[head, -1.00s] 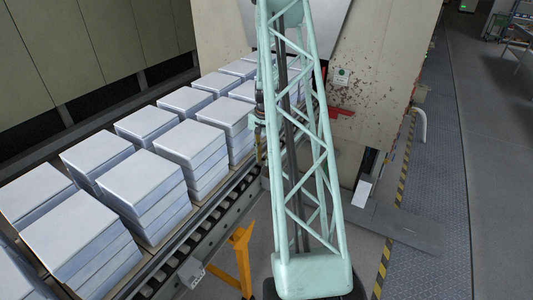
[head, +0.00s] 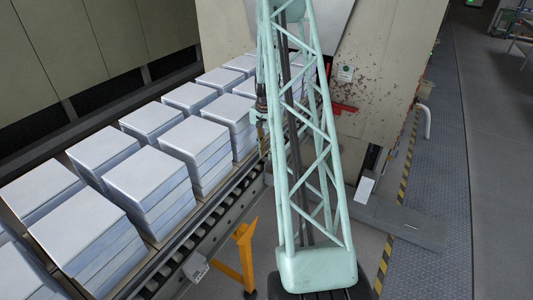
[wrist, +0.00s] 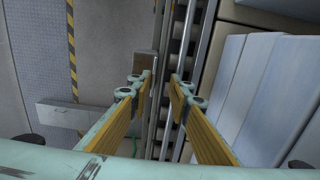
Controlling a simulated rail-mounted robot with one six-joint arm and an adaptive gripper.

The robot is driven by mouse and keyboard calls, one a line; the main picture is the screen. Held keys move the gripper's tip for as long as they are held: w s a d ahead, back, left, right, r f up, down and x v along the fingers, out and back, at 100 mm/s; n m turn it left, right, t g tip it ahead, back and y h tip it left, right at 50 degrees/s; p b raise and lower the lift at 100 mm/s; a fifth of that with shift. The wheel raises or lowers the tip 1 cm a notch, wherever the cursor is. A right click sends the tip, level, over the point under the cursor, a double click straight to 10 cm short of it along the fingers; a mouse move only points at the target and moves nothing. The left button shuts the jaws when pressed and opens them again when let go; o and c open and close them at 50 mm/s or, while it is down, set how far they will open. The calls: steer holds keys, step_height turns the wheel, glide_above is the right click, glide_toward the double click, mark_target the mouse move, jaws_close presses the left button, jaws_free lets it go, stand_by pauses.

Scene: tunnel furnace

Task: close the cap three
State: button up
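My gripper (wrist: 156,86) shows in the wrist view with its two yellow-padded fingers apart and nothing between them. It is over the edge of the roller conveyor, whose metal rails (wrist: 182,50) run behind the fingertips. I cannot pick out cap three in either view. In the head view my lattice arm column covers part of the furnace wall (head: 378,70) and the conveyor, and the gripper cannot be made out clearly there.
Stacks of pale slabs (head: 145,178) fill the conveyor on the left; they also show at the right of the wrist view (wrist: 252,85). A yellow post (head: 244,255) stands beside the conveyor. A red part (head: 344,108) is by the furnace wall. The walkway (head: 432,190) at right is clear.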

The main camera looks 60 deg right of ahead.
steer(key=shift+d, duration=0.1)
steer(key=d+r+y+b, duration=0.2)
steer(key=d+r+b, duration=0.1)
steer(key=r, duration=0.3)
steer(key=s+d+r+y+b, duration=0.1)
steer(key=d+r+y+b, duration=0.1)
steer(key=r+b, duration=0.3)
steer(key=shift+s+d+r+y, duration=0.15)
steer(key=shift+d+r+y, duration=0.15)
steer(key=shift+d+r, duration=0.15)
steer(key=shift+a+f, duration=0.1)
steer(key=shift+f, duration=0.05)
steer(key=shift+x, duration=6.75)
jaws_close()
